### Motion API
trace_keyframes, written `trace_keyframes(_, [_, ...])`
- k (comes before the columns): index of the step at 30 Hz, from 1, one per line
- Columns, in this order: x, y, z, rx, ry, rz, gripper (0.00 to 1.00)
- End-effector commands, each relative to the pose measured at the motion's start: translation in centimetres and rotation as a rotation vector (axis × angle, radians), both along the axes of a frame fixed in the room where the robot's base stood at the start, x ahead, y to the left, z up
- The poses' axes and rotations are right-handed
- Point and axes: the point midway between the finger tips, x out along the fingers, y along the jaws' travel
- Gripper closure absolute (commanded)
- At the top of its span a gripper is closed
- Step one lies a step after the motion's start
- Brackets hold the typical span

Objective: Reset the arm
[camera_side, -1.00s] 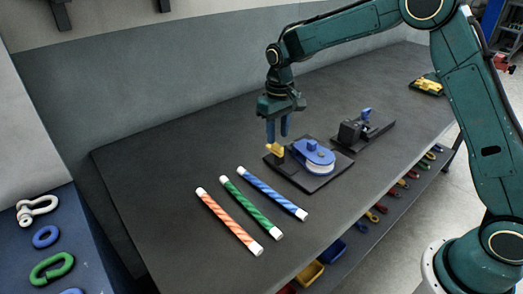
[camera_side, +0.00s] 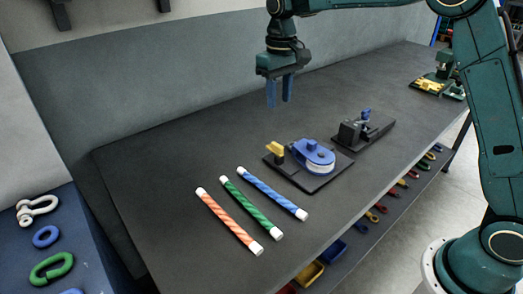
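My gripper (camera_side: 279,92) hangs above the dark workbench (camera_side: 170,170), its blue fingers pointing down. The fingers are apart with nothing between them. Below it stands a black base plate (camera_side: 318,182) with a blue pulley block (camera_side: 313,153) and a small yellow piece (camera_side: 275,149) on a post. The gripper is clear of the yellow piece, higher up and behind it in the picture.
An orange-striped rope (camera_side: 228,220), a green one (camera_side: 251,207) and a blue one (camera_side: 272,192) lie side by side. A black clamp-like fixture (camera_side: 360,130) stands behind the pulley. A yellow and green device (camera_side: 430,85) sits far right. The bench's left part is clear.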

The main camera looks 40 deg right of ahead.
Motion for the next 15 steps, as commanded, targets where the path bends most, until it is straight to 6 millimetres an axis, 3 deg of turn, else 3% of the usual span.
trace_keyframes(8, [-0.2,0.0,0.2,0.000,-0.004,0.000,0.65])
trace_keyframes(15, [-2.2,-0.4,2.2,0.002,-0.039,-0.002,0.65])
